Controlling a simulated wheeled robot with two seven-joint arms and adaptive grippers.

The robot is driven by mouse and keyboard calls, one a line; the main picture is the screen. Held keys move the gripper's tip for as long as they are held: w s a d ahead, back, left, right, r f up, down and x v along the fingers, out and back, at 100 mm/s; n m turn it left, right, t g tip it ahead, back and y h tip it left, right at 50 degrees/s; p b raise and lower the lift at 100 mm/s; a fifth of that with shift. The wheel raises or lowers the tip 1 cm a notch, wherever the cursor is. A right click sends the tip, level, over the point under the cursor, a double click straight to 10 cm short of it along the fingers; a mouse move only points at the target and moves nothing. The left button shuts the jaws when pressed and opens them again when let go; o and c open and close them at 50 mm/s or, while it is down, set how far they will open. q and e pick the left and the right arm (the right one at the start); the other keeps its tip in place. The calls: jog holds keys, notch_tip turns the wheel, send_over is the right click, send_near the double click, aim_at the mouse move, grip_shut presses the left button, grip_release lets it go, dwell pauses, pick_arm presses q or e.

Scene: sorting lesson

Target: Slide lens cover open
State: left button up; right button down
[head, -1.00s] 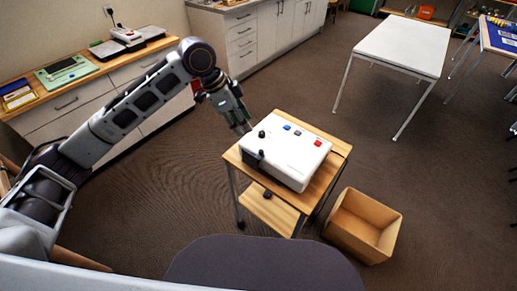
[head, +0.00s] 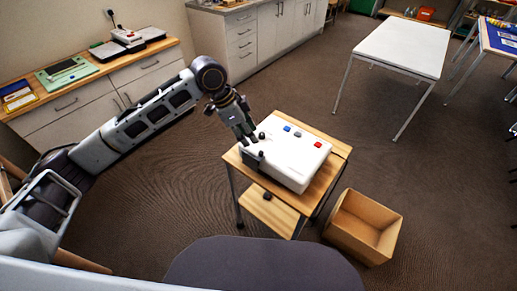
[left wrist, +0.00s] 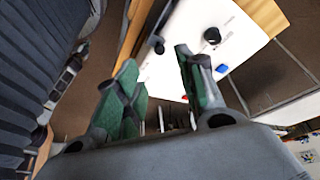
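A white box-shaped device (head: 290,160) lies on a small wooden cart. A dark piece (head: 252,159), which looks like the lens cover, sits at its left front end; I cannot tell how far open it is. My left gripper (head: 250,138) is just above the device's left end, near a black knob (head: 262,135), and nothing shows between its fingers. In the left wrist view, the green-padded fingers (left wrist: 152,75) stand apart over the white top (left wrist: 190,25), with a black knob (left wrist: 212,36) beyond them. My right gripper is in neither view.
A grey rounded surface (head: 262,265) is in front. A white table (head: 405,47) stands behind.

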aim_at(260, 152)
pick_arm(q)
jog(key=x, duration=0.9)
jog(key=shift+c, duration=0.5)
grip_shut()
